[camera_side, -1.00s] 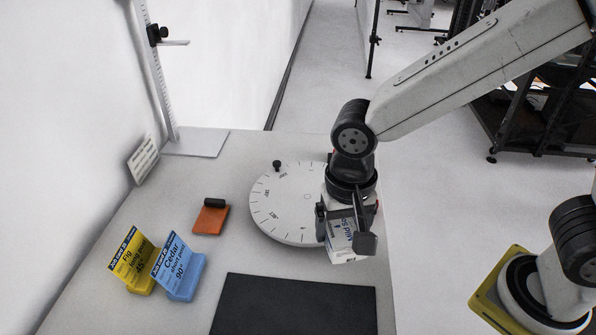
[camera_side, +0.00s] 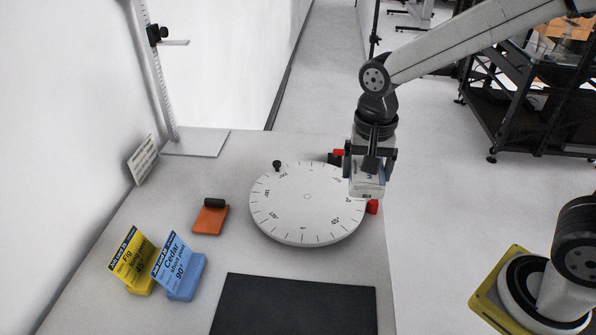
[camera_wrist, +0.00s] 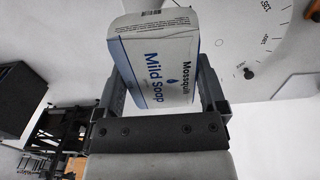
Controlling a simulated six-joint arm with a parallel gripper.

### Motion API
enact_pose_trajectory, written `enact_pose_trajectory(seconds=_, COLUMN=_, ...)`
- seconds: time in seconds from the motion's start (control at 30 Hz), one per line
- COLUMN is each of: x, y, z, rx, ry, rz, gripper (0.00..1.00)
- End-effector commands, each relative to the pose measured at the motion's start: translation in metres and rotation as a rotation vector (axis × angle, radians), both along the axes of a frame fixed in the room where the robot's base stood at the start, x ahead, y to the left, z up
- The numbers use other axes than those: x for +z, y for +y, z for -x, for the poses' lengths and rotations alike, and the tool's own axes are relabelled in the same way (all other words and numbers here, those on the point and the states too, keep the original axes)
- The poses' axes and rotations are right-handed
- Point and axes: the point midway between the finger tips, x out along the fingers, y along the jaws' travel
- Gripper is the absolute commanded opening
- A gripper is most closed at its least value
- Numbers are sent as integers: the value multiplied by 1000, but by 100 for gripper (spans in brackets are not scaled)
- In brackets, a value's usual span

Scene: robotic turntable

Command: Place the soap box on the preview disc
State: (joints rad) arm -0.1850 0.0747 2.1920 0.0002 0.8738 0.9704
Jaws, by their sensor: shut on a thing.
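The soap box (camera_side: 368,186) is white with blue print. My gripper (camera_side: 369,172) is shut on it and holds it in the air at the right edge of the disc in the side view. In the wrist view the soap box (camera_wrist: 160,65) sits between the two fingers (camera_wrist: 160,95), its "Mild Soap" lettering showing. The white disc (camera_side: 290,210) lies flat on the table, round, with degree marks along its rim and a black knob (camera_side: 277,164) at its far edge. The disc's top is bare. Part of its right rim is hidden by the box and gripper.
Red parts (camera_side: 372,207) show beside the disc's right edge. A yellow card stand (camera_side: 133,262), a blue card stand (camera_side: 180,268) and an orange block (camera_side: 210,218) stand to the left. A black mat (camera_side: 295,305) lies in front. A post with a scale (camera_side: 157,70) stands at the back left.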

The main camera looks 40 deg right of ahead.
Motion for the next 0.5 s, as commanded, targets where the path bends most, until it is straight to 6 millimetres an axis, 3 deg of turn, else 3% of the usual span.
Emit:
enact_pose_trajectory(seconds=0.23, x=-7, y=2, z=-14, rx=1, ry=2, rz=1, gripper=27)
enact_pose_trajectory(seconds=0.5, x=-21, y=7, z=-44, rx=1, ry=1, rz=0, gripper=27)
